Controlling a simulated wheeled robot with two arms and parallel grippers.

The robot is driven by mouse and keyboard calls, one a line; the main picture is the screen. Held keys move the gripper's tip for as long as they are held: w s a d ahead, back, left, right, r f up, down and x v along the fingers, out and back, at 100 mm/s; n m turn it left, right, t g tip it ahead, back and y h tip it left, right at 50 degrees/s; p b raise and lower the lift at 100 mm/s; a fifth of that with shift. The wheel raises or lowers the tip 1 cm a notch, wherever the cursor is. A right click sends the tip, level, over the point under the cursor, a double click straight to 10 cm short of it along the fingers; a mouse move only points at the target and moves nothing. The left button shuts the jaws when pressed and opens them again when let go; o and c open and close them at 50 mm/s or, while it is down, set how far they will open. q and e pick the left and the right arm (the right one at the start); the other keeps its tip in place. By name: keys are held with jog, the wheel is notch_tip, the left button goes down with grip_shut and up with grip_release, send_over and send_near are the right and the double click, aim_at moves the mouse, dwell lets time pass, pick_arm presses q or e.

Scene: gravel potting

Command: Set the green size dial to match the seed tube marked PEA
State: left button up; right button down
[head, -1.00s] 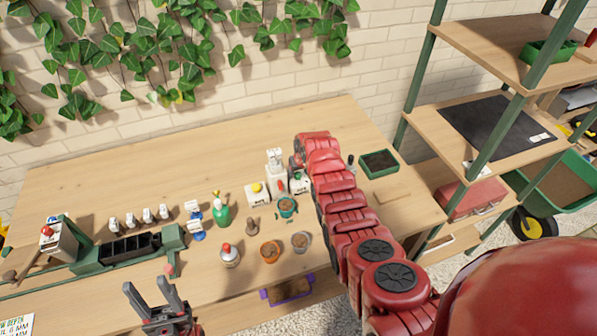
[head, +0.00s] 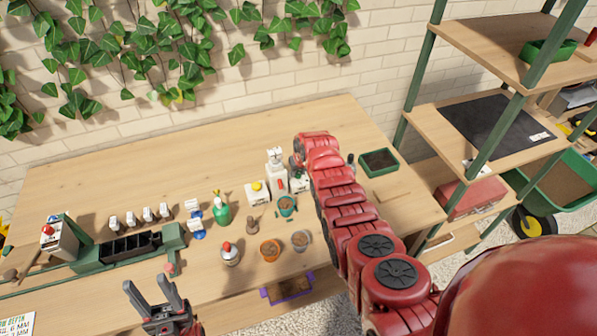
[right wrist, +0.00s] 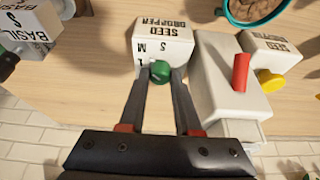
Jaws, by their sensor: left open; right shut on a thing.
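The green dial (right wrist: 160,71) sits on the front of a white box (right wrist: 165,42) lettered SEED DROPPER in the right wrist view. The letters S, M and L run beside it, upside down in this view. I cannot tell where its pointer stands. My right gripper (right wrist: 160,80) is shut on the dial, one finger on each side. In the head view my arm covers most of this box (head: 301,184). My left gripper (head: 155,290) is open and empty at the bench front. No label reading PEA is legible; small white labelled items (head: 147,214) stand at the left.
A white dispenser with a red lever (right wrist: 240,72) and another seed dropper with a yellow knob (right wrist: 270,80) stand close beside the gripper. A BASIL-labelled item (right wrist: 30,27) is at the left. Pots (head: 270,250), a green spray bottle (head: 221,211) and a black rack (head: 130,247) occupy the bench.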

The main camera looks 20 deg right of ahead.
jog(key=shift+f+n+b, duration=0.25)
jog(key=shift+n+b, duration=0.05)
jog(key=shift+b, duration=0.4)
jog(key=n+y+b, duration=0.1)
jog(key=n+b, duration=0.1)
jog(key=b, duration=0.3)
jog(key=n+g+y+b, duration=0.1)
jog(key=n+b, duration=0.2)
jog(key=b, duration=0.3)
jog(key=n+b, duration=0.2)
jog(key=b, duration=0.4)
jog(key=shift+d+f+y, duration=0.1)
jog(key=shift+d+y, duration=0.1)
jog(key=shift+y, duration=0.2)
jog(key=shift+r+n+g+b, duration=0.2)
jog(key=shift+n+g+b, duration=0.2)
jog(key=shift+n+b, duration=0.6)
jog(key=c, duration=0.6)
grip_release()
jog(key=shift+r, duration=0.1)
